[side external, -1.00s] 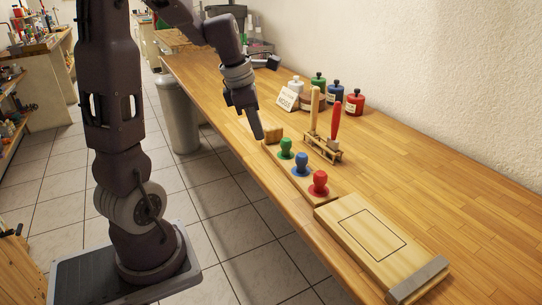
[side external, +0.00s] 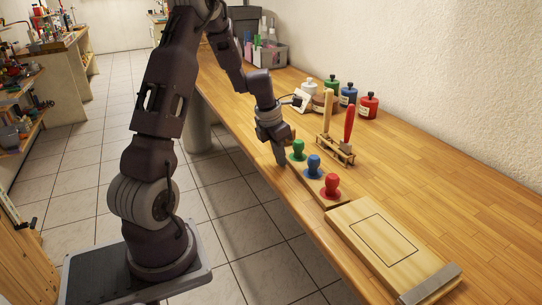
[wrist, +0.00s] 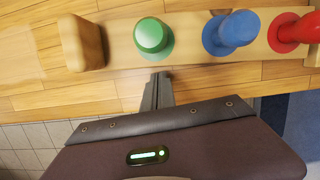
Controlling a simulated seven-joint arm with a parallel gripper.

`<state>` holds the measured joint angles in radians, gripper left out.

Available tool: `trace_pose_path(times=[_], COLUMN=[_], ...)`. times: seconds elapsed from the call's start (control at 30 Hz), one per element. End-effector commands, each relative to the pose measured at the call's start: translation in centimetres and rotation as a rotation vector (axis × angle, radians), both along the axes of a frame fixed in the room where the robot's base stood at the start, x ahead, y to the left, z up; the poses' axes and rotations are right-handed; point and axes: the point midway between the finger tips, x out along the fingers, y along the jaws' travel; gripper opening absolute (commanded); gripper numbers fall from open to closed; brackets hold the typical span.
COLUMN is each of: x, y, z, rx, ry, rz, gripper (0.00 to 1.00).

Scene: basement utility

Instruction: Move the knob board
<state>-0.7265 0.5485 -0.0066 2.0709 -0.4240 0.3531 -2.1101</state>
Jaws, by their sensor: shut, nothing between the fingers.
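The knob board is a long pale wooden strip (side external: 314,187) on the bench, with a green knob (side external: 298,150), a blue knob (side external: 314,165) and a red knob (side external: 331,185) in a row. In the wrist view, the board (wrist: 118,45) runs across the top, with a wooden end block (wrist: 82,43) at its left. My gripper (side external: 283,162) is shut and empty, pointing down beside the board's far end, on the aisle side. In the wrist view, its fingertips (wrist: 160,76) sit just below the board's edge near the green knob (wrist: 152,38). Whether they touch the board is unclear.
A flat wooden board with a drawn rectangle and grey end bar (side external: 382,245) lies nearer the camera. A rack with two upright handled tools (side external: 336,148) stands behind the knob board. Several capped bottles (side external: 348,96) and a small sign stand farther back. The bench's right side is clear.

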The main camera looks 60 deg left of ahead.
Motion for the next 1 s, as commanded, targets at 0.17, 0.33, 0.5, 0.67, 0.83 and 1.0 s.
trace_pose_path(times=[0.17, 0.33, 0.5, 0.67, 0.83, 1.0], x=[0.4, 0.4, 2.2, 5.5, 7.4, 7.5], y=[0.0, 0.0, 0.1, 0.4, 0.5, 0.5], z=[0.0, 0.0, 0.0, -0.1, 0.0, 0.0], rx=[0.000, 0.000, 0.000, 0.000, 0.002, 0.000], ry=[0.001, 0.001, 0.001, 0.001, -0.001, -0.001], rz=[0.000, 0.000, -0.003, -0.002, -0.002, 0.000], gripper=[0.00, 0.00, 0.00, 0.00, 0.00, 0.00])
